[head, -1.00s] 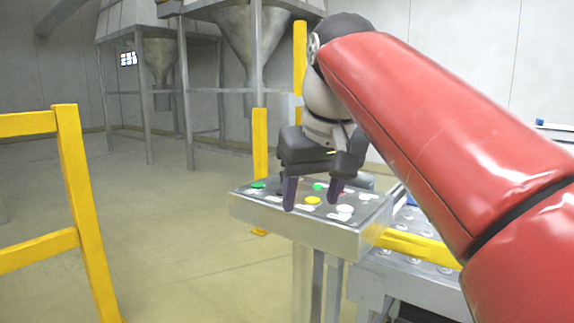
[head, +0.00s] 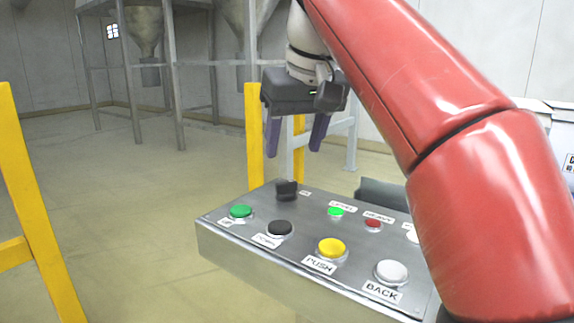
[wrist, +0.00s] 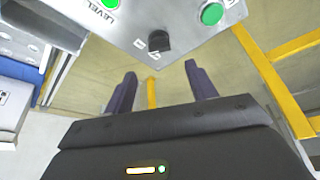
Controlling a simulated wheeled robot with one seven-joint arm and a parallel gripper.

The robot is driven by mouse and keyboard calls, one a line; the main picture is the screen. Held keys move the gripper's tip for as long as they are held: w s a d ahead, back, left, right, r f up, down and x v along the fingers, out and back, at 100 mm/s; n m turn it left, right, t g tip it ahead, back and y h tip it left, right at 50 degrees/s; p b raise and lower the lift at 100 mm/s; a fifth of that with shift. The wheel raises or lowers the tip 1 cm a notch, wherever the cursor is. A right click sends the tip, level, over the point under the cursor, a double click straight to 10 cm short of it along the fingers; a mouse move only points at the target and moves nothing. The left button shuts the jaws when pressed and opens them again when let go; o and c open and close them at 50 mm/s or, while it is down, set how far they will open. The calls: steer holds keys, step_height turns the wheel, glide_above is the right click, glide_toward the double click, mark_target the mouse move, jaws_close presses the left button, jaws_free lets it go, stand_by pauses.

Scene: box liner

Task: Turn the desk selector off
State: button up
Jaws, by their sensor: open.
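The desk selector (head: 287,190) is a black knob near the back left edge of the sloped grey control desk (head: 290,262). It also shows in the wrist view (wrist: 159,41), beyond the fingers, with a small label beside it that I cannot read. My gripper (head: 295,145) is open and empty, with its two purple fingers pointing down. In the head view it appears above and behind the selector, apart from it. In the wrist view my gripper (wrist: 163,85) has its fingertips spread wide, and neither touches the knob.
The desk also carries a green button (head: 240,211), a black button (head: 280,228), a yellow PUSH button (head: 331,247), a white BACK button (head: 392,271) and small green and red lamps. Yellow posts stand behind the desk, and a yellow railing (head: 28,200) is at left.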

mark_target(287, 182)
steer(key=b+x, duration=0.2)
steer(key=x, duration=0.5)
steer(key=shift+f+b, duration=0.2)
steer(key=shift+b, duration=0.1)
steer(key=c, duration=1)
